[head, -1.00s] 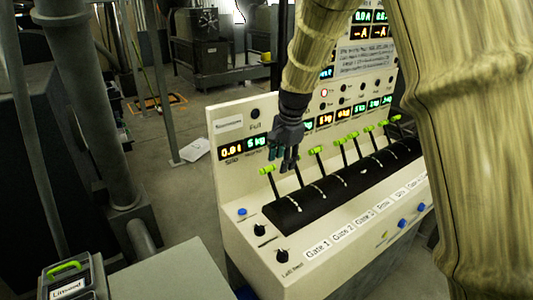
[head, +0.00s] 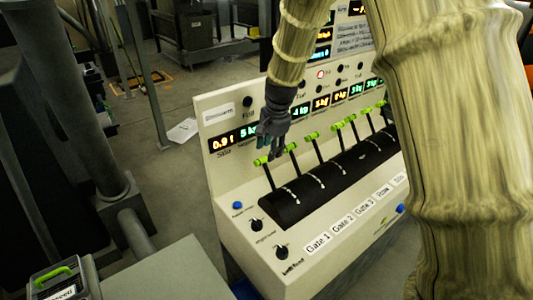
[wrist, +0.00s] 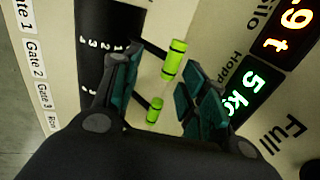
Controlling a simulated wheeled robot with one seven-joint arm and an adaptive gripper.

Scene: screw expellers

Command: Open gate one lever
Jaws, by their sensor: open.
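The gate one lever (head: 268,174) is the leftmost of a row of black levers with bright green handles, on a black strip above the label Gate 1 (head: 318,243). It tilts toward the panel's back. My gripper (head: 272,153) is just above and beside its handle, pointing down. In the wrist view the fingers (wrist: 160,88) are open and empty. A green handle (wrist: 174,60), apparently gate one's, lies between and a little beyond the fingertips. A second green handle (wrist: 154,111) shows between the fingers. I cannot tell whether either finger touches a handle.
Other green-handled levers (head: 338,126) stand close by to the right. Behind them rises the panel face with lit number displays (head: 234,141). Knobs (head: 282,251) and a blue button (head: 238,205) sit in front. A grey pipe (head: 110,185) stands at left.

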